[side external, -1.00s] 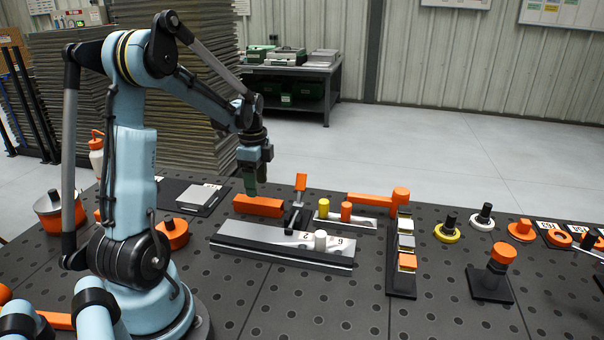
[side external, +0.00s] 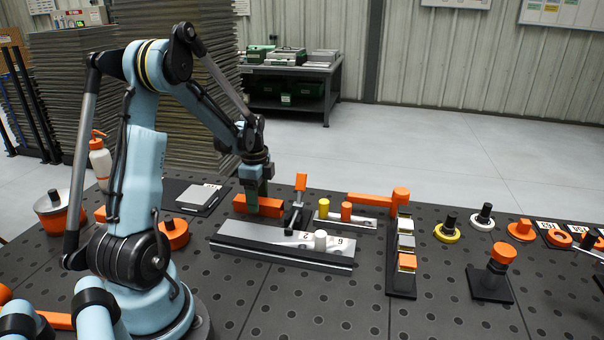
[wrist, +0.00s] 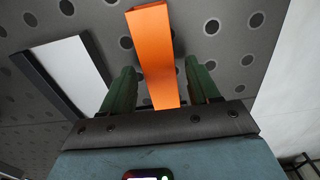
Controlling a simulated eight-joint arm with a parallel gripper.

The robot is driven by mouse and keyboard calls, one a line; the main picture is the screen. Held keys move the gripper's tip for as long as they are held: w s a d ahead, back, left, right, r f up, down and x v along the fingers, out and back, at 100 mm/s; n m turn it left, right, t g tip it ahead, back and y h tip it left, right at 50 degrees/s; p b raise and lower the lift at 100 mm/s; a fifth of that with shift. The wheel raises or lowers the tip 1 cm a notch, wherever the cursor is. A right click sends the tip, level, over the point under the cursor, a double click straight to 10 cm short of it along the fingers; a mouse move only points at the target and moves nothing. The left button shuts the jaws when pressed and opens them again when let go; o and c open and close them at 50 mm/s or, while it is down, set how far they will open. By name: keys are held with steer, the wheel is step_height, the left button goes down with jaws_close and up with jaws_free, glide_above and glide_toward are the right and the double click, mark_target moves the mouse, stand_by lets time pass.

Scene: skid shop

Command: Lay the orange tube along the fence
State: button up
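The orange tube (side external: 241,203), a square-sided bar, lies on the dark perforated table behind a long grey plate with a black raised edge (side external: 285,257), which may be the fence. My gripper (side external: 262,202) is down at the tube, its green fingers overlapping the tube's middle. In the wrist view, the tube (wrist: 155,45) runs lengthwise between the two open fingers of my gripper (wrist: 160,82), with a gap visible on each side. The tube's near end is hidden by the gripper body.
Just right of the tube is an upright orange-topped clamp (side external: 300,184). Yellow (side external: 323,208) and orange (side external: 346,211) pegs stand beyond it. An orange-armed stand (side external: 375,201) is farther right.

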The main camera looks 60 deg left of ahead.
steer(key=c, duration=0.9)
steer(key=shift+c, duration=0.2)
steer(key=shift+r, duration=3.05)
steer(key=shift+s+d, duration=0.4)
steer(key=shift+d, duration=2.1)
steer(key=shift+s+d, duration=0.4)
steer(key=shift+d, duration=2.1)
steer(key=shift+s+d, duration=0.4)
steer(key=shift+d, duration=2.1)
